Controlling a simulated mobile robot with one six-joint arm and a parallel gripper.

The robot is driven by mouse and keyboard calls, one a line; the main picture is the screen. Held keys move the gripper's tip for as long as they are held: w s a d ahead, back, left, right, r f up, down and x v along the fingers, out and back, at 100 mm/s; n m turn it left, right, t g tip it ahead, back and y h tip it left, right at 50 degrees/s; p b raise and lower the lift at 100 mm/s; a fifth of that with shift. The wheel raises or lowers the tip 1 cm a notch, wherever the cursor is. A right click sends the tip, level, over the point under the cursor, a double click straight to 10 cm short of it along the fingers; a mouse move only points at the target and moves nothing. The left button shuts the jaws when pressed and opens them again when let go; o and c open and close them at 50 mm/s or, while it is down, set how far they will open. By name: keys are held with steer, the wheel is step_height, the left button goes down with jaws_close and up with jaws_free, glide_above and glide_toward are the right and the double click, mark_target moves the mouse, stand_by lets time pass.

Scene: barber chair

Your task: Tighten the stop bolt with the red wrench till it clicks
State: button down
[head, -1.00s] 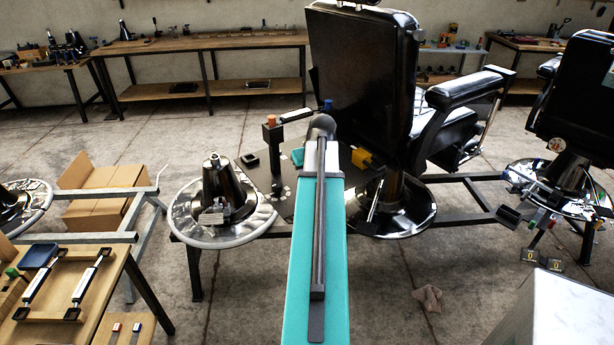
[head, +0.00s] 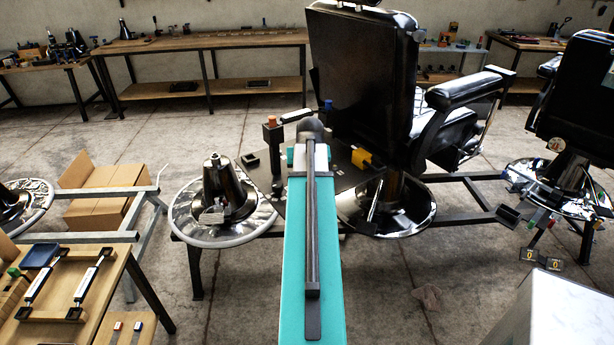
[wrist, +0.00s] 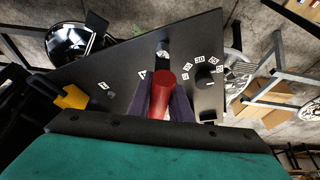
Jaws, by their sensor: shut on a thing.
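In the wrist view my gripper (wrist: 164,101) is shut on the red wrench (wrist: 162,88), whose rounded red end shows between the two dark fingers. The wrench points toward a black plate (wrist: 125,70) with white markings. A small pale metal piece (wrist: 163,53) shows just beyond the wrench; I cannot tell whether it is the stop bolt or whether the wrench touches it. A black knob (wrist: 205,75) ringed by white number labels is on the plate to the right. In the head view my own arm hides the gripper and wrench.
A yellow block (head: 364,158) sits at the plate's right in the head view. An orange-capped post (head: 271,130) stands left of my arm. The barber chair (head: 362,80) rises close behind on the right. A metal cone on a round base (head: 215,190) stands left.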

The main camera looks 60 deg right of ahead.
steer(key=shift+m, duration=0.7)
steer(key=shift+m+g+h+p, duration=0.4)
steer(key=shift+m+g, duration=0.6)
steer(key=shift+m, duration=0.9)
steer(key=shift+n, duration=0.3)
steer(key=shift+n+t+y+p, duration=0.3)
steer(key=shift+n+t, duration=0.6)
steer(key=shift+n, duration=1.1)
steer(key=shift+d, duration=0.1)
steer(key=shift+n, duration=0.7)
steer(key=shift+n+t+y, duration=0.6)
steer(key=shift+n, duration=1)
